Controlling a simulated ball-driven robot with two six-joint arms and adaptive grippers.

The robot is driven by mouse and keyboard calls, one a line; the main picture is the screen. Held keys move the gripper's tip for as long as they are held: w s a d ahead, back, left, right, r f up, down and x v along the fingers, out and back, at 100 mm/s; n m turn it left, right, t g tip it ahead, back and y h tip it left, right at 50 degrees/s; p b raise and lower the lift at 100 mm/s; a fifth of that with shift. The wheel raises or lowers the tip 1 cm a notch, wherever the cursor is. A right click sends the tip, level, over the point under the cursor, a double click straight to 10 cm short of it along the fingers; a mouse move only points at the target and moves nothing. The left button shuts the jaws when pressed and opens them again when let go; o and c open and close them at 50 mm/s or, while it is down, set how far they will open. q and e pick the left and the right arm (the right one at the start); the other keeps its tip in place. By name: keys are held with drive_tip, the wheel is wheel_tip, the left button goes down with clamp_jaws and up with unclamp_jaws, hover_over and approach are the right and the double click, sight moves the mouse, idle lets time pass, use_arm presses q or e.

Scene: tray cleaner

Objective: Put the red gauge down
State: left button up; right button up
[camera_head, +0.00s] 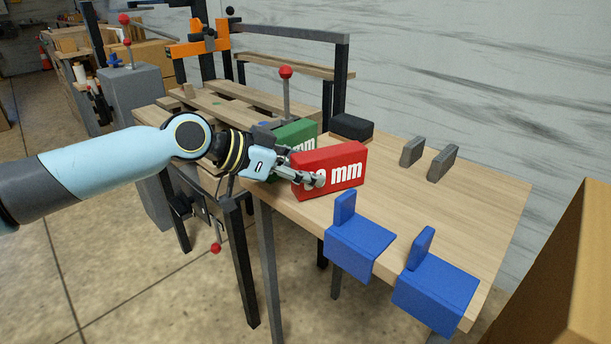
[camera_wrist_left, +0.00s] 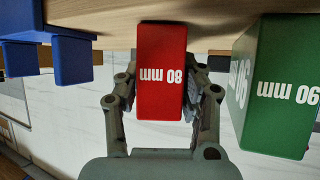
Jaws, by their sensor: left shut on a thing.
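The red gauge (camera_head: 343,172) is a red block with white "mm" lettering. In the head view it is at the left part of the wooden table (camera_head: 476,193), near its front edge. My left gripper (camera_head: 312,180) is shut on it, with the fingers on its two sides. My right gripper is in neither view.
A green gauge (camera_head: 297,136) marked 90 mm stands close beside the red one, partly hidden. Two blue brackets (camera_head: 360,244) (camera_head: 440,286) sit on the front edge. Two grey blocks (camera_head: 412,151) (camera_head: 443,163) and a black block (camera_head: 352,127) stand farther back. The middle of the tabletop is clear.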

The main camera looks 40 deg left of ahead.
use_arm(q)
drive_tip(key=shift+f, duration=0.15)
drive_tip(key=o, duration=1.1)
drive_tip(key=shift+o, duration=0.2)
